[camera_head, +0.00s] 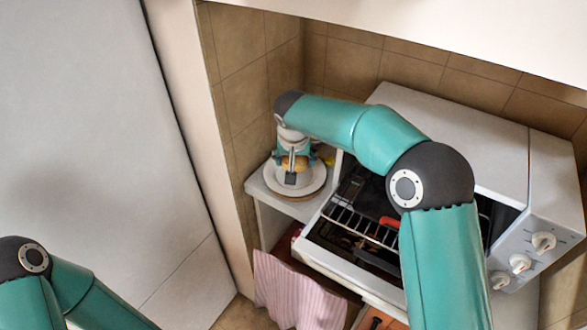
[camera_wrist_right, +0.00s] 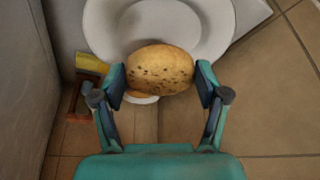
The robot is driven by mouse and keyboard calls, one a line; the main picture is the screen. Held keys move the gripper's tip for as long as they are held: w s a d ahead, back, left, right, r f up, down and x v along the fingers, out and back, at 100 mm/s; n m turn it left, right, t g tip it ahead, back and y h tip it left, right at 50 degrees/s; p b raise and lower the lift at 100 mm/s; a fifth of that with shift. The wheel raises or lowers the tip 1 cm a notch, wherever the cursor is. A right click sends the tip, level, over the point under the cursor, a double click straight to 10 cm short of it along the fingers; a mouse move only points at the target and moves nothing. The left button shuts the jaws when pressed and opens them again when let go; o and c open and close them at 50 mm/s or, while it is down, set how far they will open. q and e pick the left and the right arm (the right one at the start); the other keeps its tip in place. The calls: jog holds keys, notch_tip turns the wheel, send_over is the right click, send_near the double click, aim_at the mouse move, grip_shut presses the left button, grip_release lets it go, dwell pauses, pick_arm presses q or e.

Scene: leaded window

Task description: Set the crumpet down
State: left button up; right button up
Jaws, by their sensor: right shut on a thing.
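The crumpet (camera_wrist_right: 160,70) is round, golden brown and dotted with small holes. My right gripper (camera_wrist_right: 161,84) is shut on it, one finger on each side. A white round plate (camera_wrist_right: 105,30) lies beyond and beneath the crumpet in the right wrist view. In the head view my right gripper (camera_head: 291,172) points down over the plate (camera_head: 313,188) on a small white shelf, with the crumpet (camera_head: 296,161) partly hidden by it. I cannot tell whether the crumpet touches the plate. Of my left arm only links show at the lower left; its gripper is out of view.
A white oven (camera_head: 455,125) with knobs stands open right of the shelf (camera_head: 264,190), its wire rack (camera_head: 352,222) showing, with a red item (camera_head: 389,221) there. A pink striped towel (camera_head: 290,292) hangs in front. Tiled walls close in the shelf. A yellow item (camera_wrist_right: 92,62) lies beside the plate.

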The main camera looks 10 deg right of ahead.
aim_at(295, 168)
notch_tip(295, 168, down, 3)
jog(key=shift+f, duration=0.4)
jog(key=o, duration=1.2)
jog(key=shift+f, duration=0.1)
jog(key=shift+c, duration=0.2)
